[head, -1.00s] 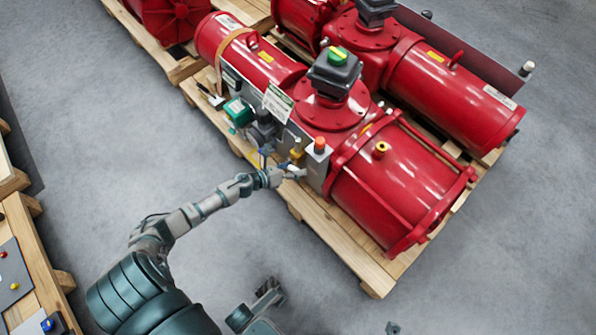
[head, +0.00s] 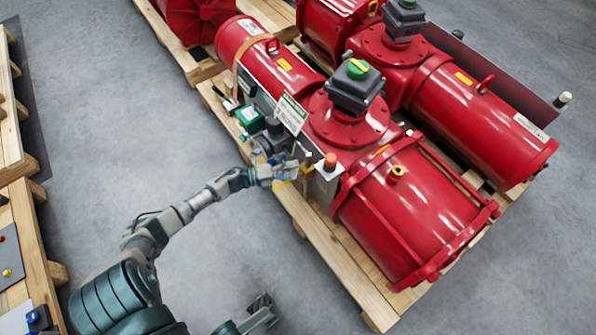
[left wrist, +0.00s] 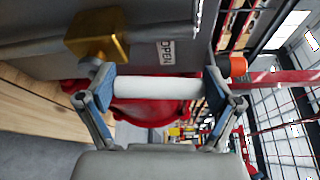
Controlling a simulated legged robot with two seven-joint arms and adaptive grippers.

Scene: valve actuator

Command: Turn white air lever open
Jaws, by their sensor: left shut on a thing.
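The white air lever (left wrist: 158,88) lies straight across the left wrist view, between the blue-padded fingertips of my left gripper (left wrist: 157,90). The gripper is shut on it. A label reading "OPEN" (left wrist: 167,53) is on the grey panel (left wrist: 205,30) just above the lever. In the head view my left gripper (head: 290,170) is at the front of the grey control panel on the red actuator (head: 395,215). The lever is mostly hidden by the gripper there.
A brass block (left wrist: 97,36) sits close to my left finger in the wrist view. An orange knob (head: 331,160) stands right of the gripper. The actuator rests on a wooden pallet (head: 330,270). Open grey floor (head: 110,130) lies to the left.

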